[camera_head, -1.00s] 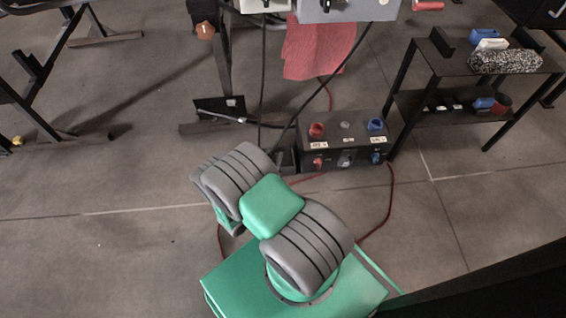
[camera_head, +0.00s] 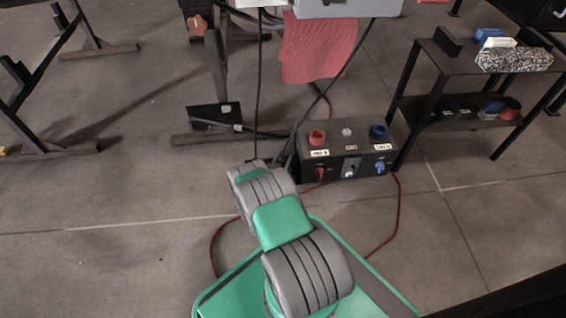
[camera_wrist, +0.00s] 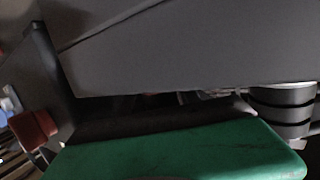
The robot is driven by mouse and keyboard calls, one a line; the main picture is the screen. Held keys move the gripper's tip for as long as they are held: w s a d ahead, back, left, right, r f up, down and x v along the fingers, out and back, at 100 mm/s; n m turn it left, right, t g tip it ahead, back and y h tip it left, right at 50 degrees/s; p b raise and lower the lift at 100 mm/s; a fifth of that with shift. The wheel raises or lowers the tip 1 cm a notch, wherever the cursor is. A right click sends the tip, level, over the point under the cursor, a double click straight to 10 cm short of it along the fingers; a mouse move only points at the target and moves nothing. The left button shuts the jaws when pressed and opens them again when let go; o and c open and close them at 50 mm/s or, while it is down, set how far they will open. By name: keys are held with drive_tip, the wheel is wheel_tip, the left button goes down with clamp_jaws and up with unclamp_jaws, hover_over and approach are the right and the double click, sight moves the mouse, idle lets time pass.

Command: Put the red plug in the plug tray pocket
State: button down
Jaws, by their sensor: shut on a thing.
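In the wrist view, a red, stubby, blocky thing (camera_wrist: 33,128), which looks like the red plug, shows at the lower left against a dark bar. The dark bar looks like a finger of my gripper (camera_wrist: 52,125), which appears shut on it, though the fingertips are not clearly seen. In the head view my gripper is hidden behind my green and grey arm. I cannot make out the plug tray pocket for certain in either view.
A black box (camera_head: 343,165) with red and blue fittings stands on the floor beyond my arm. A black two-level rack (camera_head: 440,110) at the right holds several items, including a red one (camera_head: 510,108). A red cloth (camera_head: 315,48) hangs behind. Cables run nearby.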

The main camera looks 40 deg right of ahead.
drive_tip(key=shift+r, duration=0.15)
drive_tip(key=c, duration=0.9)
unclamp_jaws()
